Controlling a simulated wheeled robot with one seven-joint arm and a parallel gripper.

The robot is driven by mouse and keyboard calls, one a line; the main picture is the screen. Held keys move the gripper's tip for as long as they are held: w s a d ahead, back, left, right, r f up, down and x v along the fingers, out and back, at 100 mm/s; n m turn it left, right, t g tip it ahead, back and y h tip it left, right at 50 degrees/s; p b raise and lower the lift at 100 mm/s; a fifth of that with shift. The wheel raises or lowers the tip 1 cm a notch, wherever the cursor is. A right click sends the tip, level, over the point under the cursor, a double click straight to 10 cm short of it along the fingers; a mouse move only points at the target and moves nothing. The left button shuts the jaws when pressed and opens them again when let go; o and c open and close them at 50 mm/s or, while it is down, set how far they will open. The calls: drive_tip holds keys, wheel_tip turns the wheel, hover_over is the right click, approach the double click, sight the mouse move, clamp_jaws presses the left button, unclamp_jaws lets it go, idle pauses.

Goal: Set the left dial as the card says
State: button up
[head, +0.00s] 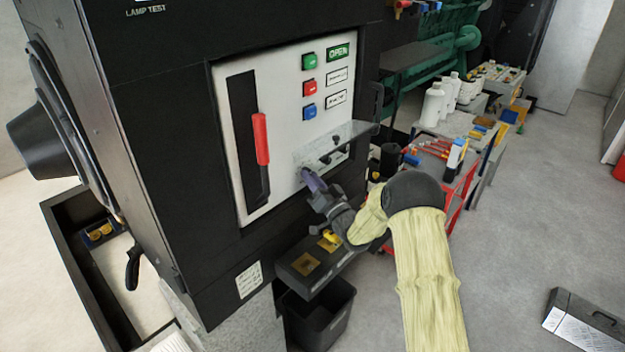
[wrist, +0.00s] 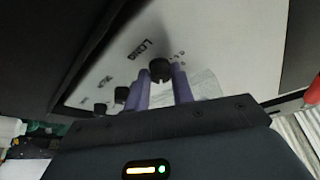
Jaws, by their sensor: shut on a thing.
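The panel (head: 285,75) on the black cabinet carries a row of small black dials. My gripper (head: 310,178) is at the panel's lower part, its purple fingers against the face. In the wrist view, the two purple fingers stand on either side of a black dial (wrist: 160,69) and are shut on it. "LONG" is printed beside this dial. Two more black dials (wrist: 121,95) (wrist: 100,108) sit in line with it. In the head view the held dial is hidden by the fingers. A white card (head: 248,281) is on the cabinet below; its text is too small to read.
A clear cover (head: 340,145) juts out above the dials, close to my gripper. A red-handled lever (head: 261,140) stands left on the panel. Green, red and blue buttons (head: 309,87) are above. A black bin (head: 318,312) is below. A tool cart stands to the right.

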drive_tip(key=shift+f+n+b, duration=0.2)
drive_tip(key=shift+n+b, duration=0.3)
drive_tip(key=shift+b, duration=0.45)
drive_tip(key=shift+w+d+r+n+g+y+b, duration=0.15)
drive_tip(key=shift+n+g+y+b, duration=1.1)
drive_tip(key=shift+n+b, duration=2.5)
drive_tip(key=shift+w+d+n+g+y+b, duration=0.15)
drive_tip(key=shift+n+g+y+b, duration=0.45)
drive_tip(key=shift+n+g+b, duration=2.15)
drive_tip(key=shift+w+d+r+n+g+y+b, duration=0.2)
drive_tip(key=shift+n+g+y+b, duration=0.55)
drive_tip(key=shift+n+b, duration=4)
drive_tip(key=shift+a+m+b, duration=0.1)
drive_tip(key=shift+m+b, duration=0.25)
drive_tip(key=shift+b, duration=0.2)
drive_tip(key=o, duration=1)
